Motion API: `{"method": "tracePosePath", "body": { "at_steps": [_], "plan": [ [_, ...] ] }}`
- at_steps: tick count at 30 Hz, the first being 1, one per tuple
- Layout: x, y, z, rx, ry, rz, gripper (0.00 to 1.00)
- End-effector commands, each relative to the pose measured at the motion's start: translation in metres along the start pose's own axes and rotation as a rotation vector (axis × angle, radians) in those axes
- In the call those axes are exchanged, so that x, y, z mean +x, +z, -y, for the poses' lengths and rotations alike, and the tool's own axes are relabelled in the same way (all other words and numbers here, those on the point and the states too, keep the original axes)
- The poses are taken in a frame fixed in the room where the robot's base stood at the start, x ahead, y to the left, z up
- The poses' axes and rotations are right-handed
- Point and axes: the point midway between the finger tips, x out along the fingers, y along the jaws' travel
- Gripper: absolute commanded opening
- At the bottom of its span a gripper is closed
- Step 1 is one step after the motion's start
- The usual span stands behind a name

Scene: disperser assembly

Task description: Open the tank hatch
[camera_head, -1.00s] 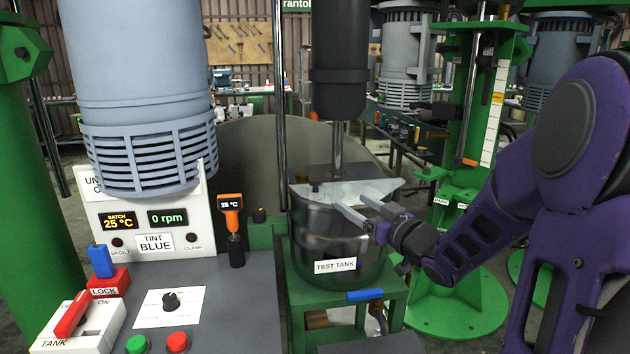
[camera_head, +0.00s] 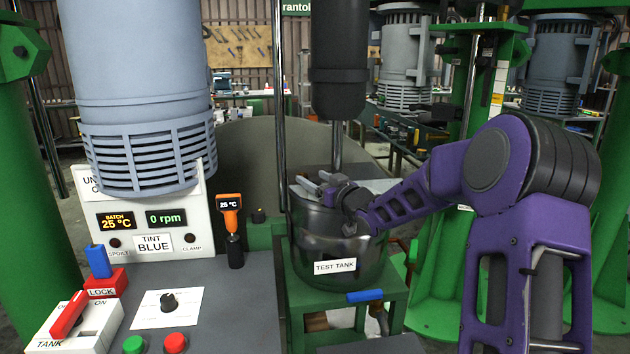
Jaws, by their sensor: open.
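The test tank (camera_head: 318,238) is a dark, glossy round vessel with a white "TEST TANK" label, standing on a green stand. A pale hatch lid (camera_head: 376,186) lies over its top, partly hidden by my arm. In the earlier view a small dark knob stands on the lid's left part; now my gripper covers that area. My gripper (camera_head: 312,182) is open, its fingers pointing left over the lid's left part. I cannot tell whether the fingers touch the lid or the knob.
A dark mixer shaft (camera_head: 337,145) comes down behind the lid, under a black cylinder (camera_head: 338,70). A control panel (camera_head: 225,310) with buttons and red and blue levers is at left. A blue-handled valve (camera_head: 365,296) sits below the tank. A thin vertical rod (camera_head: 279,110) stands left of the tank.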

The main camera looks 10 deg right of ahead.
Motion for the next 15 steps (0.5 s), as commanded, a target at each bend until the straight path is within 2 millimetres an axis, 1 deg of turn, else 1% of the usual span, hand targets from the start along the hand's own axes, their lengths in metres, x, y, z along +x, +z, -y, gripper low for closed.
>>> {"method": "tracePosePath", "body": {
  "at_steps": [8,9,14,15],
  "plan": [
    [0.0014,0.0,0.0001,0.0,0.0,0.0,0.7],
    [0.0013,-0.0001,0.0001,0.0,0.0,0.0,0.63],
    [0.0012,-0.0001,0.0001,0.0,0.0,0.0,0.34],
    [0.0012,0.0,0.0001,0.0,0.0,0.0,0.27]
  ]
}}
